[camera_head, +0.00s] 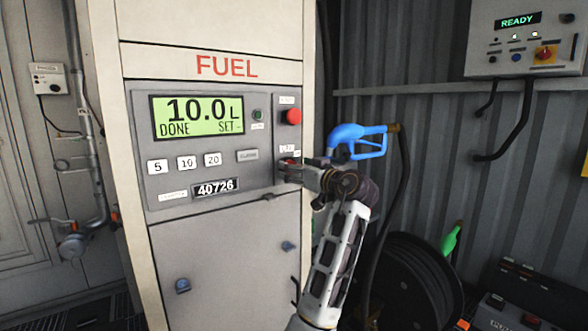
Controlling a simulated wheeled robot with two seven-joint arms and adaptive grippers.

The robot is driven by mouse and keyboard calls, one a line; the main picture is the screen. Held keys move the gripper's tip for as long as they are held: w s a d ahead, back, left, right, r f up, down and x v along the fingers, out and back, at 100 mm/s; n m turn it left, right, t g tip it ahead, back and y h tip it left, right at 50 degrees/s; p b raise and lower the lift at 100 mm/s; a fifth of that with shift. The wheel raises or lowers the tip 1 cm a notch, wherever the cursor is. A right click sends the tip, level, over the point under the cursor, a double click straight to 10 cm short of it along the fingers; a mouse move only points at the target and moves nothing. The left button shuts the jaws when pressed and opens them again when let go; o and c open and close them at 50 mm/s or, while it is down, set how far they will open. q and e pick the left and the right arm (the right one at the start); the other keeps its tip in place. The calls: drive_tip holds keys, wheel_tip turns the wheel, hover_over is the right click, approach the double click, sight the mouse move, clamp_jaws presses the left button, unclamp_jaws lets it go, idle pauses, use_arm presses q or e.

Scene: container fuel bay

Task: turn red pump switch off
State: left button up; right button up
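The fuel pump cabinet (225,90) stands in front of me, with a green display (198,115) reading "10.0 L DONE". A round red button (294,117) sits on its narrow right-hand panel. Below it, under a small white label (287,149), is a small switch area with a bit of red (297,161); my gripper covers most of it. My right gripper (287,170) is at this spot, its fingertips at or very near the panel. I cannot tell whether it touches or is shut on the switch, or which way the switch stands. My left gripper is out of view.
A blue nozzle (358,140) hangs just right of the cabinet, close to my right wrist. A black hose reel (415,285) and a green nozzle (450,240) are lower right. A control box (525,40) reading "READY" is on the right wall.

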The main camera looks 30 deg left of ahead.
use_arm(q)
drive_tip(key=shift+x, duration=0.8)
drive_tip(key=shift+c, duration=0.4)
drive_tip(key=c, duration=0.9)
